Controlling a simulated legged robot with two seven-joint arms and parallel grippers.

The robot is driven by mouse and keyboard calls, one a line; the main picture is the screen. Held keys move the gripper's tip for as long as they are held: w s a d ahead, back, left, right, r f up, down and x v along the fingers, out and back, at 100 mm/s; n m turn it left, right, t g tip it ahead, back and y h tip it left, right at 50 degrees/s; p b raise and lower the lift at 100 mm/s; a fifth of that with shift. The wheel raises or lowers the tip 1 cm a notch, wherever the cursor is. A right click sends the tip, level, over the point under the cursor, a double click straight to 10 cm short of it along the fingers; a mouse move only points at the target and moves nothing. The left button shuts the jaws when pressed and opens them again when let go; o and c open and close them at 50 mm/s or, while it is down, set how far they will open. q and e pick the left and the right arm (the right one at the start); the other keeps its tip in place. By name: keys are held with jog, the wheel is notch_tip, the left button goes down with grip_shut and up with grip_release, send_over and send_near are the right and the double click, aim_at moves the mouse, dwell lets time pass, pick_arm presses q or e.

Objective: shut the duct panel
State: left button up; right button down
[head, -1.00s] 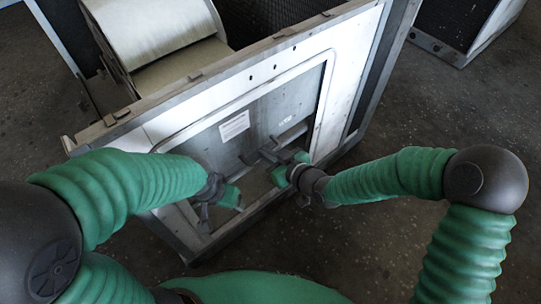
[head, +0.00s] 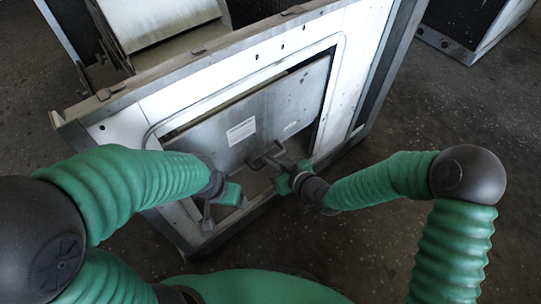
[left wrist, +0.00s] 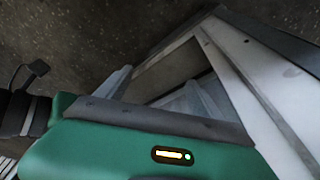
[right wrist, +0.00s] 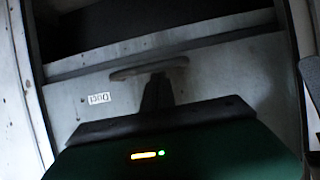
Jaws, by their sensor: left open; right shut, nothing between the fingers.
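The duct panel (head: 255,110) is a grey plate with white labels, set in the white front of the blower housing. A dark gap shows along its upper edge, so it is not flush with the frame there. Its handle (head: 265,155) sticks out low on the panel; it also shows in the right wrist view (right wrist: 150,70), beside an upside-down "Duct" label (right wrist: 99,98). My right gripper (head: 285,180) is shut and empty, close to the handle; whether it touches cannot be told. My left gripper (head: 218,206) is open and empty at the opening's lower left.
The white housing frame (head: 190,103) surrounds the panel, and a pale curved drum (head: 155,20) sits behind it. Another dark-sided unit (head: 465,25) stands at the back right. The speckled floor (head: 400,90) is clear to the right.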

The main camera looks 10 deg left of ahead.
pick_arm(q)
jog(key=s+b+x, duration=0.2)
jog(key=b+x, duration=0.9)
jog(key=x, duration=0.1)
jog(key=shift+s+f, duration=0.4)
jog(key=shift+f, duration=0.1)
pick_arm(e)
notch_tip(320, 180, down, 24)
jog(key=shift+f, duration=0.25)
jog(key=shift+s+d+f, duration=0.1)
jog(key=shift+d+f, duration=0.05)
pick_arm(q)
jog(key=w+p+v, duration=0.2)
jog(key=p+v, duration=0.6)
jog(key=shift+s+d+r, duration=0.25)
jog(key=shift+s+r, duration=0.1)
jog(key=shift+s, duration=0.2)
pick_arm(e)
jog(key=s+d+r, duration=0.4)
jog(key=d+r, duration=0.2)
jog(key=r, duration=0.3)
jog(key=shift+s+d, duration=0.15)
jog(key=shift+s, duration=0.2)
